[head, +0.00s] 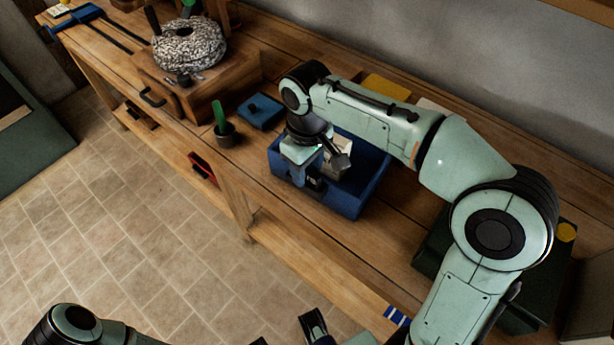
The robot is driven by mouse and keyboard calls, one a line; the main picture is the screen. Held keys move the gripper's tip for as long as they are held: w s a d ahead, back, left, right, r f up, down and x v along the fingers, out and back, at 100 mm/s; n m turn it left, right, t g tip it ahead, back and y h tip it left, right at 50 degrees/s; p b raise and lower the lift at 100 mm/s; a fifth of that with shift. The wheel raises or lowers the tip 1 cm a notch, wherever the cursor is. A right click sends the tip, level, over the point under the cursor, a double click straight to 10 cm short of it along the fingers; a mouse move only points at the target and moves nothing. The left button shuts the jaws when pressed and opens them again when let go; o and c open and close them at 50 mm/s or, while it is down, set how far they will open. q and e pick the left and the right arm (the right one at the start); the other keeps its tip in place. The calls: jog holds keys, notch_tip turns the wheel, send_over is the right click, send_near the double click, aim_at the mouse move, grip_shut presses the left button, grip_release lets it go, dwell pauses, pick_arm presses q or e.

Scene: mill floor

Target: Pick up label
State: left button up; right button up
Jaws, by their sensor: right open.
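My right gripper (309,178) reaches down into the open blue bin (350,205) on the workbench. It is open. A pale cream piece (338,160) shows in the bin just right of the gripper, partly hidden by the wrist. I cannot tell whether it is the label, and whether the fingers touch it is not clear. My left gripper (290,334) shows only in part at the bottom edge, away from the bench; its jaw state is not clear.
On the wooden bench (190,110) stand a small dark pot (225,135) with a green item, a flat blue box (260,110) and a wooden block (205,90) bearing a speckled ring (188,46). A dark green case (430,250) lies right, partly behind my arm. A red container (203,168) is at the front.

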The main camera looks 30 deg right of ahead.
jog(key=shift+f, duration=0.3)
grip_shut()
pick_arm(q)
jog(key=shift+f, duration=0.1)
pick_arm(e)
jog(key=shift+r, duration=0.15)
